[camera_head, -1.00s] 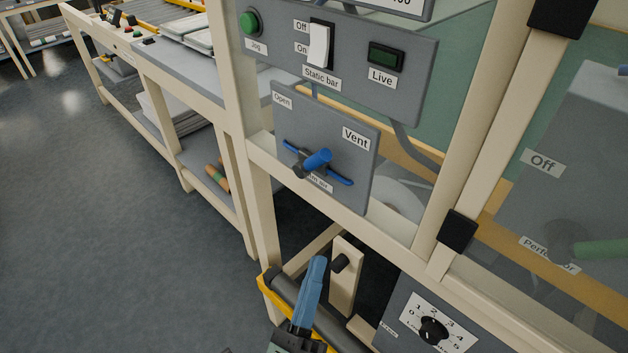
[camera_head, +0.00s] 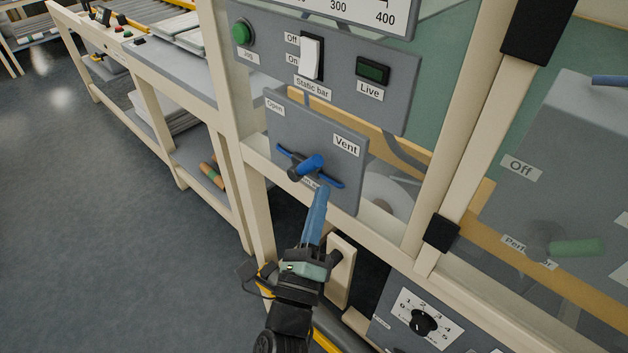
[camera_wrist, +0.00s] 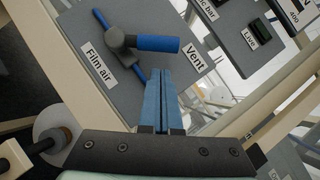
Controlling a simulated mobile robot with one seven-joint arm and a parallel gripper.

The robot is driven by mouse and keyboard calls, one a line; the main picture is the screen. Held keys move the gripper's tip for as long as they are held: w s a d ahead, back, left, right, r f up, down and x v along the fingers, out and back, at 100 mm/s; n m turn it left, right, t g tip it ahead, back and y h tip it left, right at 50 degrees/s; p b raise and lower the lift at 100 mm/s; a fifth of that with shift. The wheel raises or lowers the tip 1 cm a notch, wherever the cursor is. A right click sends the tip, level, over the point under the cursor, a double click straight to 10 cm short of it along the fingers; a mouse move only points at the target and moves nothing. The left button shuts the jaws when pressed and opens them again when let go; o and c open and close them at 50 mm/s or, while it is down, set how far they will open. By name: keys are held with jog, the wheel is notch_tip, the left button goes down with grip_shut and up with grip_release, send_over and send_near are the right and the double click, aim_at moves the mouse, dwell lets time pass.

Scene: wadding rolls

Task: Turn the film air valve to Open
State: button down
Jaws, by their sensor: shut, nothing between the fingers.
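The film air valve has a blue handle (camera_head: 311,163) on a grey panel (camera_head: 345,170) in the head view. The panel bears the labels "Open" at upper left and "Vent" at upper right. A blue bar runs across behind the handle. In the wrist view the blue handle (camera_wrist: 157,44) points towards the "Vent" label (camera_wrist: 195,60), and the "Film air" label (camera_wrist: 101,63) is readable. My gripper (camera_head: 323,190) is shut and empty, its blue fingers just below the handle in the head view. In the wrist view the fingertips (camera_wrist: 159,70) appear close to the handle; contact cannot be told.
Above is a panel with a green Jog button (camera_head: 242,33), a white Static bar switch (camera_head: 310,57) and a Live lamp (camera_head: 373,70). A cream frame post (camera_head: 445,140) stands right. A numbered dial (camera_head: 424,321) is below. Open floor (camera_head: 110,230) lies left.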

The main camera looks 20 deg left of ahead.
aim_at(309, 165)
jog(key=shift+w+a+r+p, duration=0.35)
jog(key=shift+w+a+r, duration=0.1)
jog(key=shift+a+r, duration=0.25)
jog(key=shift+r, duration=0.15)
jog(key=shift+r+n+p, duration=0.2)
jog(key=shift+n+p, duration=0.3)
jog(key=shift+p, duration=0.1)
